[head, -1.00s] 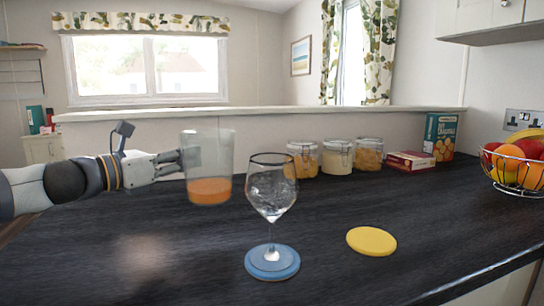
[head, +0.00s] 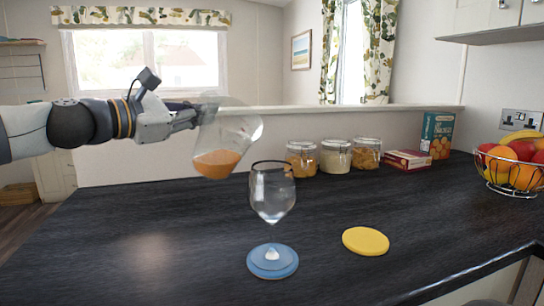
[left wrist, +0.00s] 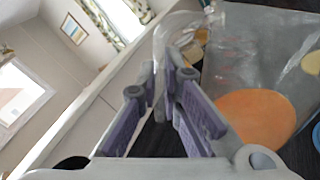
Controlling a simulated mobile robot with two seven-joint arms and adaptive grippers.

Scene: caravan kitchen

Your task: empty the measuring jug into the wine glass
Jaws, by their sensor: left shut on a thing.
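My left gripper (head: 196,114) is shut on the clear measuring jug (head: 240,128) and holds it above the counter. The jug is tilted to the right, and the orange liquid (head: 216,163) in it lies in its lower part. Its mouth is above and to the left of the wine glass. The wine glass (head: 272,196) stands upright on a blue coaster (head: 272,262) and looks empty. In the left wrist view the jug (left wrist: 235,60) and its orange liquid (left wrist: 256,115) show beyond the fingers (left wrist: 167,78). My right gripper is not in view.
A yellow coaster (head: 366,241) lies right of the glass. A wire fruit bowl (head: 508,184) is at the right. The front counter is clear.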

